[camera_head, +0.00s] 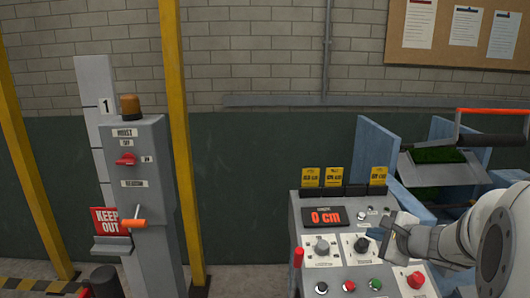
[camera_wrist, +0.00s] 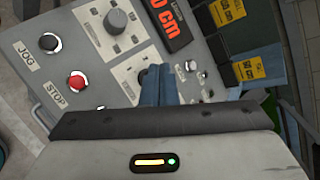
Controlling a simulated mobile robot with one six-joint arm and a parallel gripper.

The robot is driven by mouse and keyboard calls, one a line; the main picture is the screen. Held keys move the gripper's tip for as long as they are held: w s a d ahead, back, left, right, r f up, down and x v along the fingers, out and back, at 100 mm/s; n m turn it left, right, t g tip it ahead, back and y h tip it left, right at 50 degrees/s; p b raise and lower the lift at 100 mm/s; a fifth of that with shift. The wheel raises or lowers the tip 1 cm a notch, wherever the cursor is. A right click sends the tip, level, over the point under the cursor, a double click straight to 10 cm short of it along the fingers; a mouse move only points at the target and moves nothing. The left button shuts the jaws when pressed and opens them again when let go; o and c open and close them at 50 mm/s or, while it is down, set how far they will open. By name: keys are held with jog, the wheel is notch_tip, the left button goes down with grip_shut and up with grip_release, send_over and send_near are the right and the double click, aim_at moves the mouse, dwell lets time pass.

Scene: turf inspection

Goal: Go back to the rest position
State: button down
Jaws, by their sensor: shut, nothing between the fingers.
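My gripper (camera_head: 388,243) is over the right part of the grey control panel (camera_head: 306,222), with its arm coming in from the right. In the wrist view, the blue-grey fingers (camera_wrist: 158,84) are together with nothing between them. They partly cover a plate on the panel. In the head view the fingertips are close to a black knob (camera_head: 361,245); I cannot tell whether they touch it.
The panel has a red "0 cm" display (camera_head: 325,216), a grey knob (camera_head: 321,246), several buttons and a red mushroom button (camera_head: 416,279). Yellow tags (camera_head: 334,177) stand along its back. A blue-sided machine (camera_head: 380,160) is behind right; a hoist post (camera_head: 140,190) is left.

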jog(key=s+a+f+n+g, duration=0.3)
jog(key=s+a+n+g, duration=0.5)
jog(key=s+a+n, duration=0.8)
jog(key=s+d+n+h, duration=0.4)
jog(key=s, duration=0.3)
jog(key=shift+s+f+n+g, duration=0.2)
jog(key=shift+f+n+g, duration=0.1)
jog(key=shift+n, duration=0.1)
